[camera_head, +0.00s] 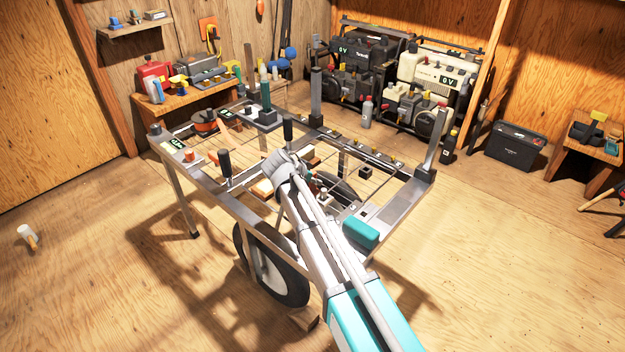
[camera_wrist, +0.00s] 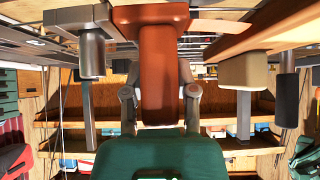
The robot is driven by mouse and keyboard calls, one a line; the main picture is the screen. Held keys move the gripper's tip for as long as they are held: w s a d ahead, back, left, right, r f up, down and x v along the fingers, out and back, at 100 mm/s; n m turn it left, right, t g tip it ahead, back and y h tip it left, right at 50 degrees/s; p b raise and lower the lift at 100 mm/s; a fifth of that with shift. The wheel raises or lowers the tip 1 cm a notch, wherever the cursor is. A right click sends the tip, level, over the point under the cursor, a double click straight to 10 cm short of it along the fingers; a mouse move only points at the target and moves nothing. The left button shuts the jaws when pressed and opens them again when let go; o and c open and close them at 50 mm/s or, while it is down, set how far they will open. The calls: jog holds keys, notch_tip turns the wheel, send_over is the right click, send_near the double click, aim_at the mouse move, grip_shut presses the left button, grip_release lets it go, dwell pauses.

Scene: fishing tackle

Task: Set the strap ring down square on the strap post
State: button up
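My gripper's two grey finger linkages (camera_wrist: 160,95) show in the wrist view, which looks upside down. In the head view my arm covers the gripper over the metal frame. Grey posts rise from the frame, one near post (camera_wrist: 88,60) at left in the wrist view; I cannot tell which is the strap post.
The wheeled metal frame (camera_head: 402,208) has black-gripped handles (camera_head: 225,165) and tall uprights (camera_head: 316,95) around my arm. A teal block (camera_head: 361,232) sits on its near edge. A tan block (camera_wrist: 243,70) is at right in the wrist view. The floor at left is mostly clear.

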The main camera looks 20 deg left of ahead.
jog(key=o, duration=0.5)
jog(key=shift+c, duration=0.2)
jog(key=shift+r, duration=0.1)
notch_tip(320, 180, up, 11)
jog(key=p, duration=1.1)
jog(key=shift+r, duration=0.15)
dwell(0.8)
jog(key=d+f+g, duration=0.2)
jog(key=d+g, duration=0.1)
jog(key=d, duration=1.1)
jog(key=s+d+f+n+g+y, duration=0.1)
jog(key=s+d+g, duration=0.1)
jog(key=s+d, duration=0.6)
jog(key=s+d+f+n+g+y, duration=0.1)
jog(key=s+d+n+g, duration=0.15)
jog(key=d, duration=0.85)
jog(key=s+d+f+n+g+y, duration=0.1)
jog(key=s+d+f, duration=0.1)
jog(key=s+d, duration=0.6)
notch_tip(320, 180, up, 25)
jog(key=w+d+p, duration=0.1)
jog(key=d+p, duration=0.1)
jog(key=p, duration=2.3)
jog(key=shift+w, duration=0.2)
